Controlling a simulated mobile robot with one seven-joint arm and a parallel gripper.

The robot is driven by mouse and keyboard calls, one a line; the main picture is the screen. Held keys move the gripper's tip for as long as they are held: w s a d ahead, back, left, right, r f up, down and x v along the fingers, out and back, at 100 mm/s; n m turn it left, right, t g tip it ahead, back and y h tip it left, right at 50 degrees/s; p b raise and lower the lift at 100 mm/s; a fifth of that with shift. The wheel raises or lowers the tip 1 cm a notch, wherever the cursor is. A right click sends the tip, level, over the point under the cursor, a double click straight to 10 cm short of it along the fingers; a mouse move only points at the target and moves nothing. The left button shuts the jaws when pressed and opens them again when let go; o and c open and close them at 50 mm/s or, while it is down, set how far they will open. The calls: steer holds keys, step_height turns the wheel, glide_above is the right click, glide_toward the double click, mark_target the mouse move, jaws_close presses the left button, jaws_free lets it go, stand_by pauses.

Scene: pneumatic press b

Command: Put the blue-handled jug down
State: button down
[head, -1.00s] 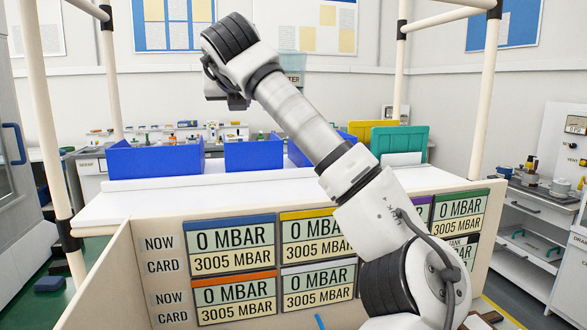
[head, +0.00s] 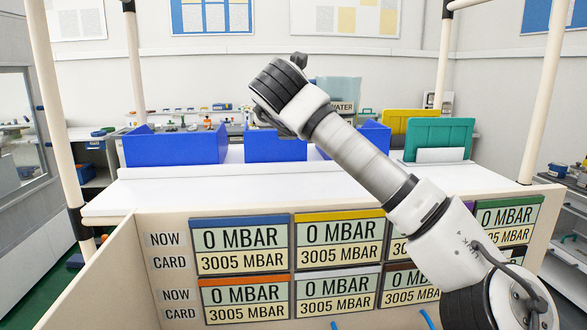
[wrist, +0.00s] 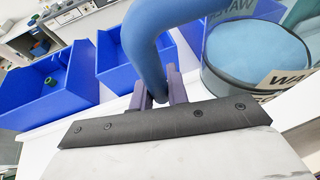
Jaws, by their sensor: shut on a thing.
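My gripper (wrist: 160,92) is shut on the blue handle (wrist: 149,45) of the jug, seen in the wrist view. The jug's round body (wrist: 212,75) is to the right of the fingers, with a pale blue surface inside and a label partly reading WATER. In the head view the jug (head: 338,88) shows behind my wrist, pale teal and see-through, with its WATER label. My fingers are hidden there. The jug appears upright; I cannot tell whether its base touches anything.
Blue open bins (head: 175,147) stand along the back of the white bench top (head: 230,190). Green (head: 438,140) and yellow (head: 392,120) bins stand at the right. Pressure display panels (head: 240,245) face me below. Pale posts (head: 137,70) frame the bench. The bench top's front strip is clear.

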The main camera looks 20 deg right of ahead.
mark_target(292, 183)
step_height(292, 183, down, 10)
steer(key=shift+f+p, duration=0.2)
steer(key=shift+p, duration=0.8)
steer(key=shift+f+b, duration=0.2)
steer(key=shift+b, duration=0.2)
steer(key=c, duration=1.4)
jaws_free()
steer(key=shift+o, duration=0.2)
steer(key=shift+r, duration=0.1)
